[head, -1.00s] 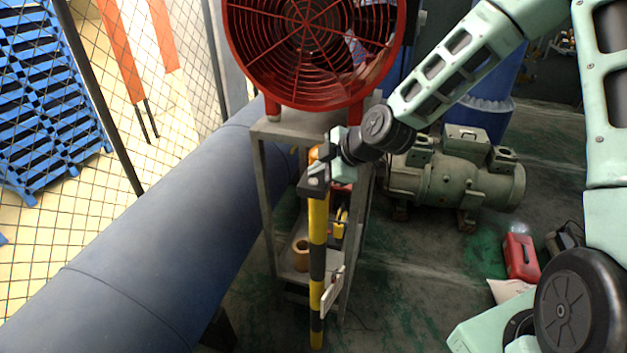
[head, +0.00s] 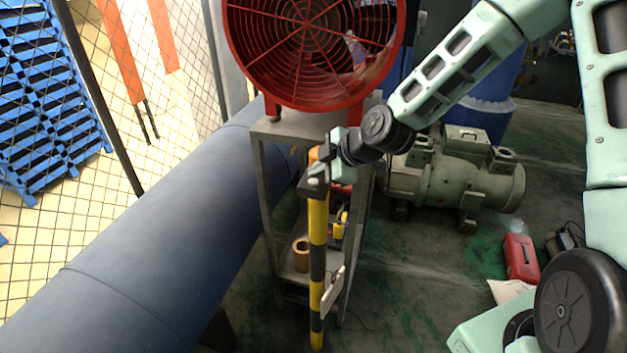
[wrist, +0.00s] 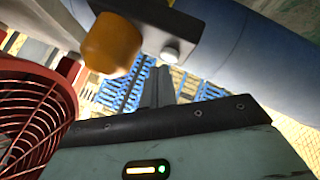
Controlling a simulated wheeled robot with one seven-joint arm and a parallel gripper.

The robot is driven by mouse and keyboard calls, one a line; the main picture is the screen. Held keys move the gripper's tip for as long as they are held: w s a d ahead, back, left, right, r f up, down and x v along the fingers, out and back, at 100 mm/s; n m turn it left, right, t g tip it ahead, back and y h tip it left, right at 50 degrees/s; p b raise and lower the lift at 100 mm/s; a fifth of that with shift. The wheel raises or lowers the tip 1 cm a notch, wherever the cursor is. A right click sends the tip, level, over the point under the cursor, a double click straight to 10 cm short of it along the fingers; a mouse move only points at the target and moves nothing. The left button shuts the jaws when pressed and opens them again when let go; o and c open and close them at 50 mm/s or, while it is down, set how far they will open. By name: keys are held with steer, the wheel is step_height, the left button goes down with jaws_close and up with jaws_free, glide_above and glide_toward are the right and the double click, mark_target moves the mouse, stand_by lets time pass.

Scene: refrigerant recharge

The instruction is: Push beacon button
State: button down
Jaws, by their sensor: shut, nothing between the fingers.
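A yellow-and-black striped post (head: 317,230) stands upright and carries a dark box (head: 318,189) at its top. An orange beacon (head: 313,154) stands at the box, partly hidden by my gripper in the head view. It is large in the wrist view (wrist: 112,45). A pale round button (wrist: 170,52) sits on the box beside the beacon and shows small in the head view (head: 313,182). My gripper (wrist: 160,72) is shut and empty. Its fingertips appear just below the button in the wrist view; I cannot tell whether they touch it.
A red fan (head: 312,45) stands on a grey metal rack (head: 267,190) behind the post. A thick blue pipe (head: 150,250) runs along the left, before a wire fence. A green motor (head: 455,183) and a red canister (head: 520,257) are on the floor to the right.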

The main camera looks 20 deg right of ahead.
steer(key=shift+f, duration=0.15)
stand_by(0.4)
steer(key=shift+f+b, duration=0.35)
steer(key=shift+b, duration=0.15)
steer(key=shift+r, duration=0.1)
steer(key=shift+r+p, duration=0.3)
steer(key=shift+r, duration=0.1)
step_height(320, 180, up, 6)
steer(key=p, duration=0.4)
steer(key=shift+p, duration=0.3)
stand_by(0.4)
